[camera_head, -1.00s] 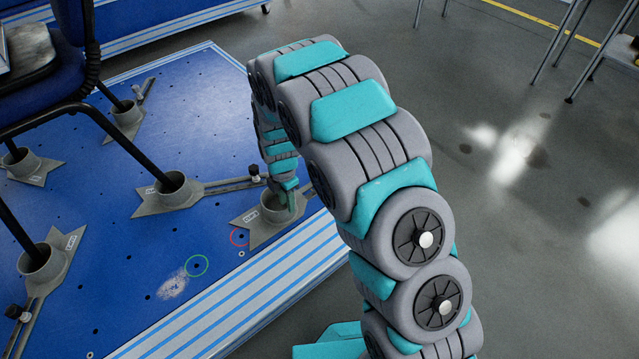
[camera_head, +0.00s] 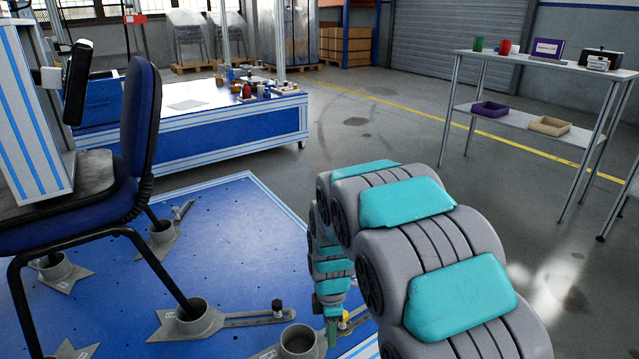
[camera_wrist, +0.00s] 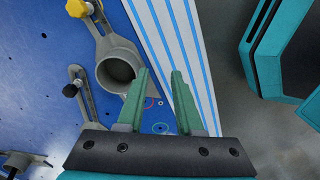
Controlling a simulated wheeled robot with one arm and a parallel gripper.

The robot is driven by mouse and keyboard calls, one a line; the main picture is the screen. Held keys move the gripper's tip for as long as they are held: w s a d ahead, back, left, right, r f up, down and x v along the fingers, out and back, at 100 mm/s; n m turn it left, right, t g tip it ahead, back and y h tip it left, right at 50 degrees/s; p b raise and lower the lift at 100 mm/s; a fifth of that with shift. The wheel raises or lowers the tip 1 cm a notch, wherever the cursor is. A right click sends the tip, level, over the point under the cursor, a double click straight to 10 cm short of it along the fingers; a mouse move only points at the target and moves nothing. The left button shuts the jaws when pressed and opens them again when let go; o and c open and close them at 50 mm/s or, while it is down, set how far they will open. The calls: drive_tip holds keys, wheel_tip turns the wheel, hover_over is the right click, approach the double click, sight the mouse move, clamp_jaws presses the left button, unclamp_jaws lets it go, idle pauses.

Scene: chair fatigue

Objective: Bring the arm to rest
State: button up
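My arm rises from the lower right of the head view and bends down to my gripper (camera_head: 332,328) beside a grey cup-shaped holder (camera_head: 298,343) at the platform's edge. In the wrist view, the two green fingers of my gripper (camera_wrist: 160,74) stand apart with nothing between them. The empty round holder (camera_wrist: 120,70) lies left of the fingers there. I cannot tell whether a finger touches it.
A blue chair (camera_head: 140,120) stands with its legs in grey holders on the blue platform (camera_head: 235,240). A workbench (camera_head: 200,125) with small items is behind. A shelf table (camera_head: 530,60) stands at the right. The grey floor (camera_head: 400,125) between them is clear.

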drive_tip(key=s+d+r+m+p, duration=0.2)
drive_tip(key=s+d+r+m, duration=0.25)
drive_tip(key=s+r, duration=0.3)
drive_tip(key=s+d+r+m+p, duration=0.2)
drive_tip(key=s+d+r+m, duration=0.3)
drive_tip(key=r, duration=0.4)
drive_tip(key=s+d+r+m+p, duration=0.1)
drive_tip(key=s+r+m, duration=0.2)
drive_tip(key=s, duration=0.3)
drive_tip(key=s+d+r+m+g+p, duration=0.1)
drive_tip(key=s+r+m, duration=0.2)
drive_tip(key=s, duration=0.3)
drive_tip(key=s+r+m+p, duration=0.2)
drive_tip(key=s+m, duration=0.2)
drive_tip(key=s, duration=0.2)
drive_tip(key=shift+d+r, duration=0.4)
